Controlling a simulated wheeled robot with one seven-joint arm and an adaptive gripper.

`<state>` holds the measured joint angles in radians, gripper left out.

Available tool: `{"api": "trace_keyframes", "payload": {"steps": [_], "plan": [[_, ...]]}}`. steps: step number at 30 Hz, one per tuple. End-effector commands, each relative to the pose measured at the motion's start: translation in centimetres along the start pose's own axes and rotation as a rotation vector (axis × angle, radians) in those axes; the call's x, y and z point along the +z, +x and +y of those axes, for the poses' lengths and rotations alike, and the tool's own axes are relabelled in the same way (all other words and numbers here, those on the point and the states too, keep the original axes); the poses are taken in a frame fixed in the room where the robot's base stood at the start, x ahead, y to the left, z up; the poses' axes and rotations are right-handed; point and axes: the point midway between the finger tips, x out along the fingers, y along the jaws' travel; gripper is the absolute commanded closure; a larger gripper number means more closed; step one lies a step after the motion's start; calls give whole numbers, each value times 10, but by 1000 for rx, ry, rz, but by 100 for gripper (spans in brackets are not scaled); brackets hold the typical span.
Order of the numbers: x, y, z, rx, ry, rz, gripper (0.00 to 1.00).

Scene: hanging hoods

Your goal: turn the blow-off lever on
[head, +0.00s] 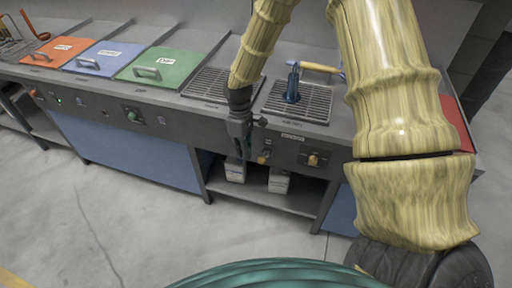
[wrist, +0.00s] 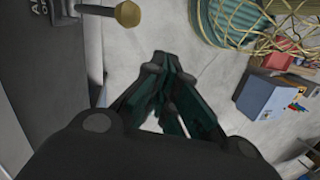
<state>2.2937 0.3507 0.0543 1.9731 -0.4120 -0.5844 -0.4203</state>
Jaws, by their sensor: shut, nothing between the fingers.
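A lever with a brass-coloured ball end (wrist: 128,14) reaches in from the top left of the wrist view, beside a dark panel with partly cut-off lettering. My gripper points downward in front of the panel. In the wrist view its fingers (wrist: 162,62) are together and empty, below and right of the ball end, apart from it. The lever's exact on or off position is unclear.
A second brass-coloured knob (head: 313,160) sits farther right under a label plate. Above are grates (head: 300,101) with a blue fixture (head: 292,86) and yellow handle (head: 320,68). White boxes (head: 278,181) stand on the shelf below. The floor in front is clear.

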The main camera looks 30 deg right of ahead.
Motion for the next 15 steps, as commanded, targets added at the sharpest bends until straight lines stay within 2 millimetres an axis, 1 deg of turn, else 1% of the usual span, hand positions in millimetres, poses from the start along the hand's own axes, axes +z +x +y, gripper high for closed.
{"api": "trace_keyframes", "payload": {"steps": [1,3,6,9,10,12,15], "plan": [[-1,-29,11,8,-23,-6,100],[2,-59,23,14,-56,-29,100],[7,-92,36,21,-89,-55,100],[12,-111,42,25,-109,-74,100],[12,-114,44,26,-113,-77,100],[14,-119,45,27,-117,-82,100],[14,-120,46,27,-118,-84,100]]}}
